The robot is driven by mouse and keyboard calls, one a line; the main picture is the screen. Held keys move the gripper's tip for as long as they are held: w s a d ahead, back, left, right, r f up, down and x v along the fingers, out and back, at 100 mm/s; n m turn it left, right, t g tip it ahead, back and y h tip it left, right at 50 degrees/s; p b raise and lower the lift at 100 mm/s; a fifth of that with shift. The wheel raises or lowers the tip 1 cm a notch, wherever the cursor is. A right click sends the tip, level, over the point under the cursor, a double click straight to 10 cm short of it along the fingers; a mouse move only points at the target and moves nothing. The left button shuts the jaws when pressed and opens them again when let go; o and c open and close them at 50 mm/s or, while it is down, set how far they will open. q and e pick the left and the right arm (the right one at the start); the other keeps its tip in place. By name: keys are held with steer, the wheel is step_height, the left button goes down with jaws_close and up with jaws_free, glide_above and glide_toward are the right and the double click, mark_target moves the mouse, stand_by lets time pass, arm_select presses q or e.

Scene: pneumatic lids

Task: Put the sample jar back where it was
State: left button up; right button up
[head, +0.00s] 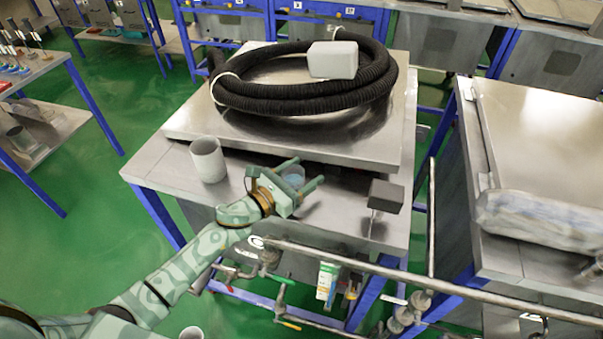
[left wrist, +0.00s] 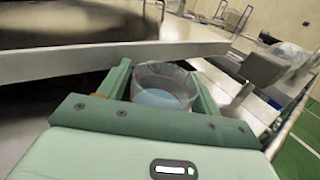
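The sample jar (head: 293,177) is a small clear jar with blue contents, above or on the front strip of the steel bench (head: 345,213). My left gripper (head: 306,173) reaches in from the left with one finger on each side of the jar. In the left wrist view the jar (left wrist: 163,88) fills the gap between the fingers (left wrist: 160,85), so the gripper looks shut on it. The jar looks upright. Its base is hidden, and I cannot tell whether it touches the bench. My right gripper is not in view.
A large steel lid (head: 190,122) lies behind the jar, with a coiled black hose (head: 290,100) and white block (head: 333,60) on it. A grey cup (head: 208,159) stands left, a dark block on a stand (head: 386,195) right. Pipes (head: 400,277) run along the front.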

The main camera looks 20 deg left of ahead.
arm_select(q)
steer(key=shift+r, duration=0.15)
steer(key=v, duration=1.2)
steer(key=shift+b, duration=0.45)
